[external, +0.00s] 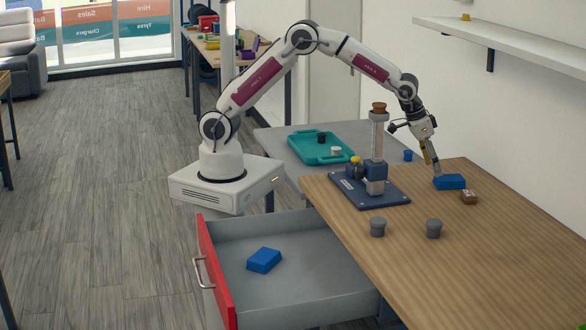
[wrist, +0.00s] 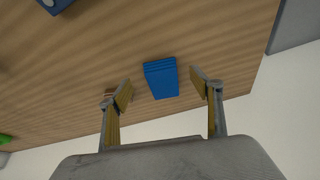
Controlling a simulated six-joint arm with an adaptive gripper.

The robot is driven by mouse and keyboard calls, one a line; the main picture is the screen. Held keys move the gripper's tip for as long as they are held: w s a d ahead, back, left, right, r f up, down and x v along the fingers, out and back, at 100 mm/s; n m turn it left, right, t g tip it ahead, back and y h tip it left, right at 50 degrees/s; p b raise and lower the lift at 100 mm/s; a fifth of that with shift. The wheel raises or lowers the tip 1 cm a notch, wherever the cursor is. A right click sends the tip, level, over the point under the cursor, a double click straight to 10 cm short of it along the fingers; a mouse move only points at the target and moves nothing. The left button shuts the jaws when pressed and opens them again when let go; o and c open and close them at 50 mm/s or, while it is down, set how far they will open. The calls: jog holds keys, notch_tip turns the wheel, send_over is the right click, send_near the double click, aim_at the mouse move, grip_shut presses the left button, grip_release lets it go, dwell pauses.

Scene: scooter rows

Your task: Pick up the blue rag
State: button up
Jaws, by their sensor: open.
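A folded blue rag (external: 449,182) lies flat on the wooden table near its back edge. In the wrist view the rag (wrist: 161,78) shows between and slightly beyond the two fingertips. My gripper (external: 435,168) points down just above the rag, with its fingers apart and nothing held. In the wrist view my gripper (wrist: 162,86) is wide open, one finger on each side of the rag. A second, similar blue folded piece (external: 264,260) lies in the open drawer.
A small brown block (external: 469,197) sits close beside the rag. A blue-based stand with a clear column (external: 378,135) is to the left. The red-fronted drawer (external: 215,265) is open.

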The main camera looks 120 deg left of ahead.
aim_at(449, 181)
jog(key=shift+f, duration=0.1)
jog(key=shift+x, duration=2.5)
jog(key=shift+w+a, duration=0.1)
jog(key=shift+w, duration=0.1)
jog(key=shift+c, duration=0.5)
jog(key=c, duration=1)
